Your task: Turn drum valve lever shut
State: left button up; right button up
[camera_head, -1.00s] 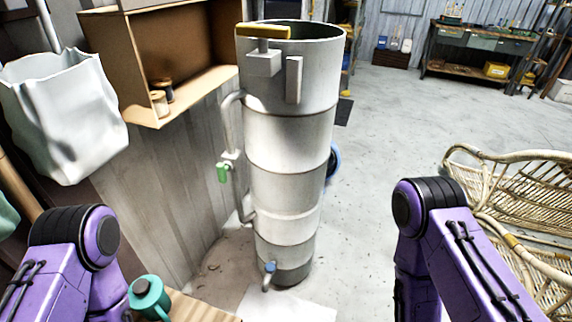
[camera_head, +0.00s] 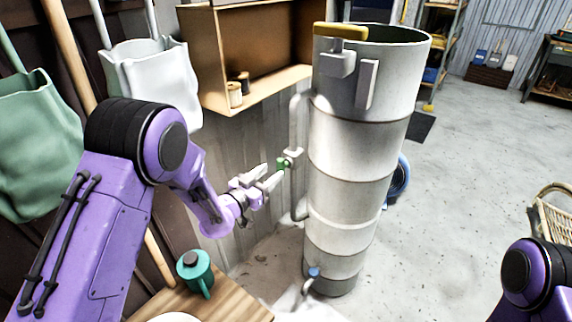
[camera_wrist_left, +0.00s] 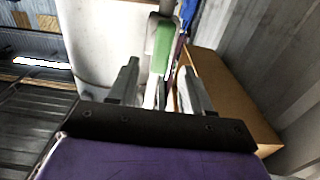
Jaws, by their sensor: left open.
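A tall pale metal drum (camera_head: 345,150) stands in the middle of the head view. A thin side pipe on its left carries a valve with a small green lever (camera_head: 281,164). My left gripper (camera_head: 270,174) is open and reaches toward this lever from the left. In the left wrist view the green lever (camera_wrist_left: 163,45) hangs down between the lines of the two fingers (camera_wrist_left: 160,75), near their tips. I cannot tell whether a finger touches it. My right arm shows at the lower right edge, but its gripper is out of view.
A yellow handle (camera_head: 340,31) sits at the drum's top and a blue tap (camera_head: 314,272) near its foot. A wooden shelf box (camera_head: 240,60) hangs behind the lever. A teal can (camera_head: 194,270) stands on a wooden table (camera_head: 235,302) below my left arm. Floor to the right is open.

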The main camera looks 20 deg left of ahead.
aim_at(279, 167)
pick_arm(q)
jog(key=x, duration=0.4)
jog(key=shift+w+d+r, duration=0.1)
jog(key=shift+w+d, duration=0.1)
jog(key=shift+w, duration=0.1)
jog(key=shift+w+d, duration=0.1)
jog(key=shift+w, duration=0.35)
grip_shut()
jog(key=shift+s, duration=0.1)
